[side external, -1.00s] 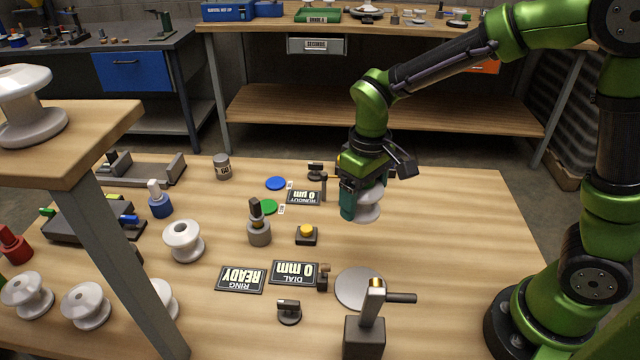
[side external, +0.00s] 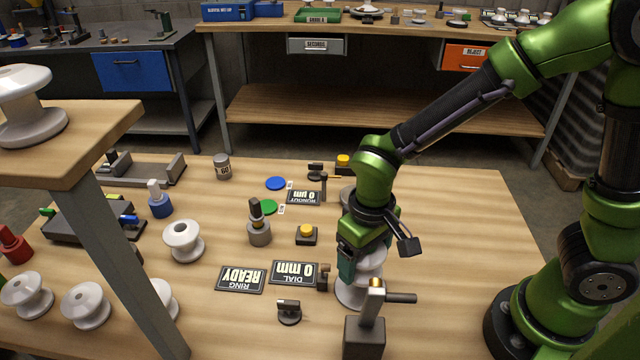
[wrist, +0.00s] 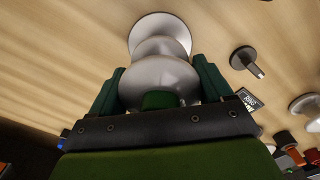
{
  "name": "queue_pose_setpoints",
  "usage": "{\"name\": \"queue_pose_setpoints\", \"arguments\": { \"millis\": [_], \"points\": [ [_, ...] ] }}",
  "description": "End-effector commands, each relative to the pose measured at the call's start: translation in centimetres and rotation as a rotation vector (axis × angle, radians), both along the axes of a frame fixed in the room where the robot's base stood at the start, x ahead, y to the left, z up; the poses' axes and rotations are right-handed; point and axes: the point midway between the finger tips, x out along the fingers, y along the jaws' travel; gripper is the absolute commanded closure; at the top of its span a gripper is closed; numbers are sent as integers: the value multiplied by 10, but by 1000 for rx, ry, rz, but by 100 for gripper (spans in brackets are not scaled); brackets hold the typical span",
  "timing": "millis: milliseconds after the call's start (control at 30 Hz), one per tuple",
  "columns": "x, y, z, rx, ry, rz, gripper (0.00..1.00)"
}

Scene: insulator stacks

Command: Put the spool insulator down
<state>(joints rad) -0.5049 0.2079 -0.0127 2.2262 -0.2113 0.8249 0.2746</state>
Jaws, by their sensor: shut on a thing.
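The white spool insulator (side external: 372,258) is between the fingers of my gripper (side external: 358,262), which is shut on it. I cannot tell whether the spool touches the plate.
A grey post with a side handle (side external: 365,335) stands close in front of the plate. The DIAL sign (side external: 294,272) and a small dark knob (side external: 289,311) are to the left. Another white spool (side external: 183,241) stands farther left. The bench right of the plate is clear.

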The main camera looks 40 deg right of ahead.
Motion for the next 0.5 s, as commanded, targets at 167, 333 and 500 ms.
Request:
{"name": "queue_pose_setpoints", "arguments": {
  "millis": [167, 333, 500],
  "points": [
    [0, 0, -21, -2, 2, 0, 68],
    [0, 0, -42, -1, 1, 0, 68],
    [1, 0, -44, 1, -3, 0, 68]
  ]
}}
